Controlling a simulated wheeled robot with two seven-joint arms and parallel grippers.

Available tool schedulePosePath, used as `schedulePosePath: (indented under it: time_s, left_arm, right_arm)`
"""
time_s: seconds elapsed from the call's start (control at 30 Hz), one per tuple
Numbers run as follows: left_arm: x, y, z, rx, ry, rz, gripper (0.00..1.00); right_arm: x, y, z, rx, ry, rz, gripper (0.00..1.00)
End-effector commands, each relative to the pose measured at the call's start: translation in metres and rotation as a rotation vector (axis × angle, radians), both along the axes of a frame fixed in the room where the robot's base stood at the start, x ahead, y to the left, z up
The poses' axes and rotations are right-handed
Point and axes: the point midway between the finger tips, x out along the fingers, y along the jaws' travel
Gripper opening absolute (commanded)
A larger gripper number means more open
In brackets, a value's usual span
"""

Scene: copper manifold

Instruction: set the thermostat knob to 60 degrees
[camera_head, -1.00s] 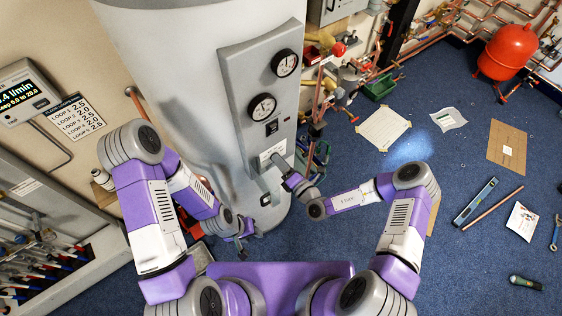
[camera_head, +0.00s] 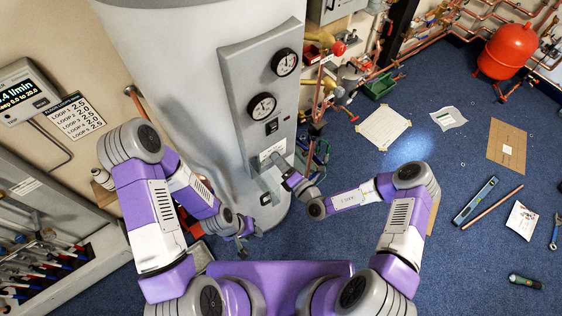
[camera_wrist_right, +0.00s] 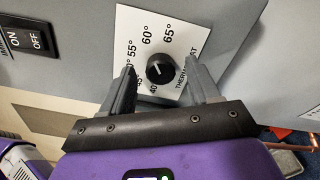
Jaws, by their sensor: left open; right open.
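The thermostat knob (camera_wrist_right: 160,69) is black and round with a pale pointer line. It sits on a white dial plate (camera_wrist_right: 133,24) marked 55°, 60° and 65°, with 40 low on the left. The pointer tilts toward the upper left; its exact reading is too small to tell. My right gripper (camera_wrist_right: 160,75) is open, with one finger on each side of the knob and visible gaps between. In the head view, my right gripper (camera_head: 279,166) is at the lower panel of the tank and hides the knob. My left gripper (camera_head: 243,246) is open and empty, low beside the tank.
The grey panel (camera_head: 236,80) on the tank (camera_head: 170,60) carries two round gauges, the upper gauge (camera_head: 285,62) and the lower gauge (camera_head: 262,106). An ON/OFF switch (camera_wrist_right: 28,38) sits left of the dial plate. Pipes and fittings crowd the wall right of the tank.

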Motion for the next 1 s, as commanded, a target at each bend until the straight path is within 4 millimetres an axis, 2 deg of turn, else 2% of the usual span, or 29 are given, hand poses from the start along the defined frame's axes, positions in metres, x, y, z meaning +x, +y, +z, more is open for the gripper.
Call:
schedulePosePath:
  time_s: [0.5, 1.0]
  left_arm:
    - [0.000, 0.000, -0.005, 0.000, 0.000, 0.000, 0.43]
    - [0.000, 0.000, -0.005, 0.000, 0.000, 0.000, 0.43]
  right_arm:
    - [-0.056, -0.042, -0.001, -0.001, 0.001, -0.002, 0.61]
    - [-0.060, -0.044, 0.000, 0.000, 0.000, -0.001, 0.61]
